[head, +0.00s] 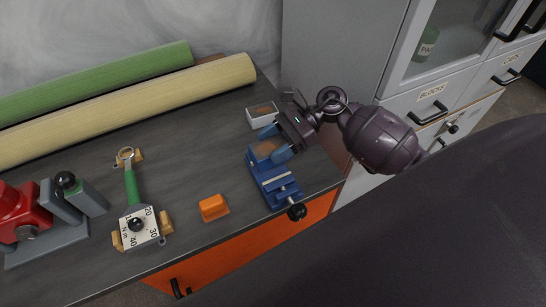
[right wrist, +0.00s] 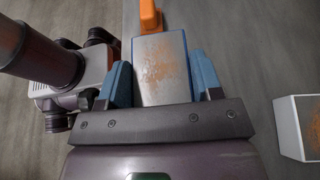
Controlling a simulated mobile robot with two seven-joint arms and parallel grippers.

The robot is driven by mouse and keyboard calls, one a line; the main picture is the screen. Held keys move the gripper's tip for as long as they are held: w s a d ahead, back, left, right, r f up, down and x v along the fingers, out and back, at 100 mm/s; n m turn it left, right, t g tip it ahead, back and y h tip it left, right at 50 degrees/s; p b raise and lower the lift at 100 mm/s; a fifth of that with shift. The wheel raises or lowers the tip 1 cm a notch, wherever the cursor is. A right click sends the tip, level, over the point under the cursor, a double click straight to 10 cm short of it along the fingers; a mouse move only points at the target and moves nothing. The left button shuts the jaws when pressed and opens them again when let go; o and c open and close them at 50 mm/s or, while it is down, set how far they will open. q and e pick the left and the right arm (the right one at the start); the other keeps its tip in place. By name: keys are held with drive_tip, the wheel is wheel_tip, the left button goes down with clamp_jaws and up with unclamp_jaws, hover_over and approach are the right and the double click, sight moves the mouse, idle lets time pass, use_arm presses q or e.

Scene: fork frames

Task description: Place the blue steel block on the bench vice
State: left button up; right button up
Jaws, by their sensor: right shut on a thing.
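The blue steel block (right wrist: 160,68) has a worn grey top with rusty patches and blue edges. My right gripper (head: 275,143) is shut on it, one blue finger on each side. In the head view the block (head: 265,149) is over the far end of the blue bench vice (head: 275,185). I cannot tell whether block and vice touch. The vice stands near the bench's right edge, its dark handle knob toward me. I cannot make out the vice in the right wrist view. My left gripper is not in view.
A white block with a rusty top (head: 262,114) lies just behind my right gripper. An orange block (head: 213,207), a torque wrench (head: 132,190) on wooden rests and a red tool (head: 22,212) are to the left. Green (head: 100,80) and cream (head: 130,105) rolls lie behind.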

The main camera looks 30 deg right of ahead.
drive_tip(key=shift+f, duration=2.65)
drive_tip(key=shift+f+b, duration=0.2)
drive_tip(key=shift+b, duration=0.2)
drive_tip(key=o, duration=1.3)
drive_tip(key=shift+r+p, duration=0.3)
drive_tip(key=b+v, duration=0.1)
drive_tip(key=v, duration=0.6)
drive_tip(key=shift+d, duration=0.25)
